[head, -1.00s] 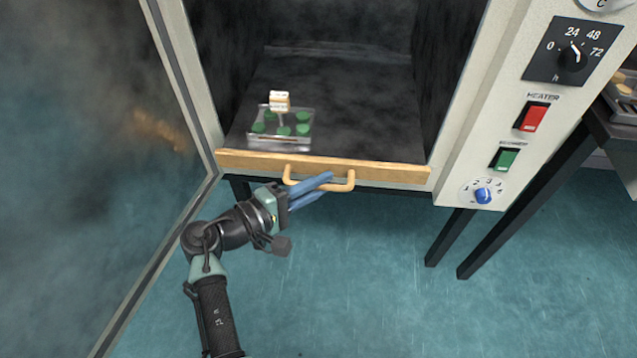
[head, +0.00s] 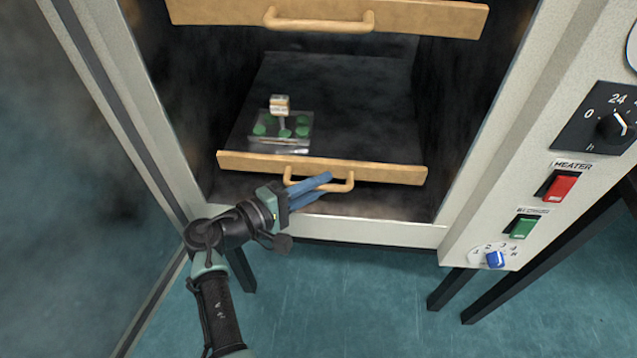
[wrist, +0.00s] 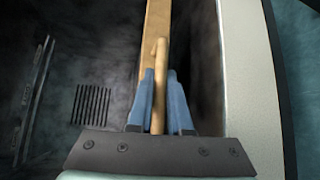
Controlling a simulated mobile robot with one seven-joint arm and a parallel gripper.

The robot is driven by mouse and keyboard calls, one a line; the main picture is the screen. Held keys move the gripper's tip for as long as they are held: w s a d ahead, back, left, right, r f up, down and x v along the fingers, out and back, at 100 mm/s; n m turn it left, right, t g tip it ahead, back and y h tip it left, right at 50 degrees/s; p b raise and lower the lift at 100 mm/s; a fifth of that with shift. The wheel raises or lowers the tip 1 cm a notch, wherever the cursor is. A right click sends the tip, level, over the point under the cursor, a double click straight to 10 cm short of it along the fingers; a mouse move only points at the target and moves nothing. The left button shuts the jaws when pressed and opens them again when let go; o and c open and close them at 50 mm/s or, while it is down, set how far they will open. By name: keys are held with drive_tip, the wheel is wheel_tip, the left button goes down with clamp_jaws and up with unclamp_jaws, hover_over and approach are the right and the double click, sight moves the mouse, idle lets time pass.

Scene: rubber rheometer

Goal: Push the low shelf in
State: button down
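The low shelf (head: 350,120) is a dark tray with a wooden front (head: 390,173), inside the open cabinet in the head view. Its front lies just behind the cabinet's front frame. My gripper (head: 328,183) reaches up from the lower left to the wooden handle (head: 344,186) on this front. In the wrist view its two blue fingers (wrist: 160,85) lie on either side of the handle bar (wrist: 159,100) and look closed on it. A clear block with green round pieces (head: 280,130) and a small pale box (head: 279,103) ride on the shelf's left part.
An upper shelf with a wooden front (head: 420,18) sits above. The cabinet door (head: 70,200) stands open at the left. The control panel with a dial (head: 612,127) and a red switch (head: 558,187) is at the right. Black legs stand below on the blue-green floor (head: 370,300).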

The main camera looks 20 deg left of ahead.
drive_tip(key=shift+w+a+r, duration=0.1)
drive_tip(key=shift+w+a, duration=0.05)
drive_tip(key=c, duration=0.8)
unclamp_jaws()
drive_tip(key=shift+c, duration=0.2)
drive_tip(key=f+p+v, duration=0.1)
drive_tip(key=p+v, duration=0.1)
drive_tip(key=v, duration=0.5)
drive_tip(key=shift+s+r, duration=0.25)
drive_tip(key=shift+r, duration=0.2)
